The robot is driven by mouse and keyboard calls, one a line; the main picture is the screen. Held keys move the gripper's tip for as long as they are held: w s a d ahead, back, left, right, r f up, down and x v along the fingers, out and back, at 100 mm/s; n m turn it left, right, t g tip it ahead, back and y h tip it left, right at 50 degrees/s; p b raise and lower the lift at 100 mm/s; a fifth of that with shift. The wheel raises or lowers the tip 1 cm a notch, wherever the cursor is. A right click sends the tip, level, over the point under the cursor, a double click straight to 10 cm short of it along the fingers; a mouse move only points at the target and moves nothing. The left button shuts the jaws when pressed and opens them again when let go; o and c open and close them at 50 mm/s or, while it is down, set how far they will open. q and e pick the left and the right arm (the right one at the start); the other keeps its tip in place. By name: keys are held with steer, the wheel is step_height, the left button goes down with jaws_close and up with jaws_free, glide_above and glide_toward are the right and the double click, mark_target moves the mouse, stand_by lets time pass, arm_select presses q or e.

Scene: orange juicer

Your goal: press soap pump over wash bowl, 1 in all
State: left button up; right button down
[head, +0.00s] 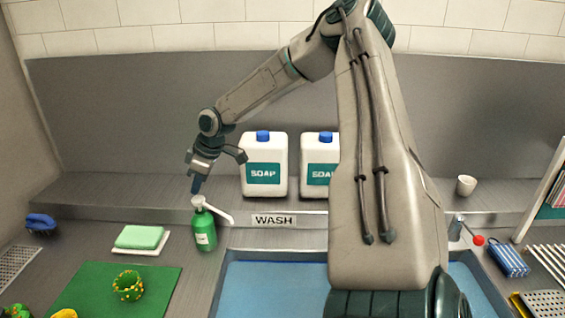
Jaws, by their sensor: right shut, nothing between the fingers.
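A green soap pump bottle (205,232) with a white pump head and long white spout stands upright on the counter. Its spout points right, towards the blue-filled basin (222,290) below the WASH label (273,220); I take this basin for the wash bowl. My right gripper (195,186) is shut and empty, pointing down just above the pump head. Whether its tips touch the head I cannot tell. My right arm hides much of the basin's middle. My left gripper is out of view.
Two white SOAP jugs (264,182) stand on the back ledge. A green sponge (139,237) lies left of the bottle, and a green mat (85,292) bears a dotted green ring. A white cup (466,185), tap (456,228) and blue striped block (508,260) are right.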

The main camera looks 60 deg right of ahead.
mark_target(197, 198)
steer(key=shift+f, duration=0.15)
stand_by(0.5)
steer(key=shift+f+b, duration=1.35)
steer(key=shift+b, duration=0.1)
steer(key=shift+s, duration=0.1)
steer(key=shift+r, duration=0.3)
steer(key=shift+r+p, duration=0.75)
steer(key=shift+r, duration=0.35)
